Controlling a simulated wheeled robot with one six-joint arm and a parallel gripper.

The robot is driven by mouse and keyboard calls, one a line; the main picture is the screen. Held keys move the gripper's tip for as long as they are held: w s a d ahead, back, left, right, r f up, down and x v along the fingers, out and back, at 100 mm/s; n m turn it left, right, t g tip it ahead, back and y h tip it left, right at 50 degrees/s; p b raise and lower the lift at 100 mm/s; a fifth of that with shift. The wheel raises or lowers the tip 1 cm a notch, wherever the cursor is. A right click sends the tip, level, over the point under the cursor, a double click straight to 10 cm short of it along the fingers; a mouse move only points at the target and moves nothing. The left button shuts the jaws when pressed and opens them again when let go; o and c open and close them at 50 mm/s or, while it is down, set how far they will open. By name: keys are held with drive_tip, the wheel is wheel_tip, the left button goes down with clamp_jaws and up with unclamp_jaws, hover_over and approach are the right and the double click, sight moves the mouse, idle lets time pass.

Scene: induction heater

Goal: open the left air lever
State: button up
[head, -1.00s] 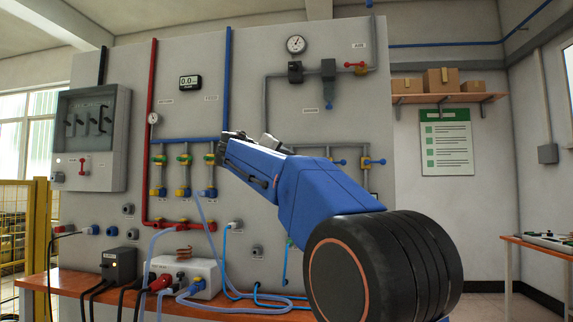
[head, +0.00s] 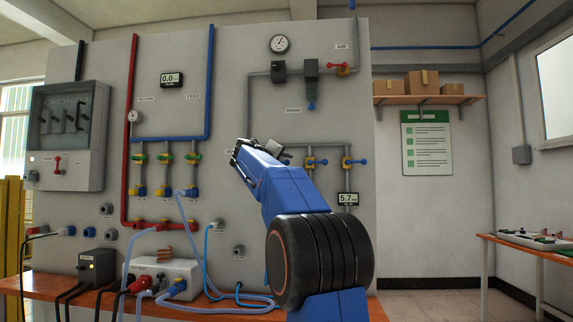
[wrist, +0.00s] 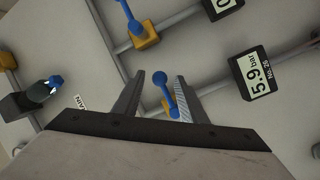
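The left air lever (head: 318,162) is a blue handle on a yellow valve on the right part of the grey panel. It points right, across its vertical pipe. The right air lever (head: 357,161) beside it lies the same way. My gripper (head: 245,152) appears left of the left lever in the head view. In the wrist view my gripper (wrist: 160,78) is open and empty. The left air lever (wrist: 162,88) shows between its two fingers, and I see no clear contact. The right lever (wrist: 131,18) is above, outside the fingers. My gripper's rim partly hides the left valve.
The drain unit (head: 311,75) is above the levers. Three feed valves (head: 165,160) are to the left. An orange bench (head: 60,285) with hoses and boxes runs below.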

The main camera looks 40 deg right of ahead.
drive_tip(key=shift+x, duration=1.35)
clamp_jaws()
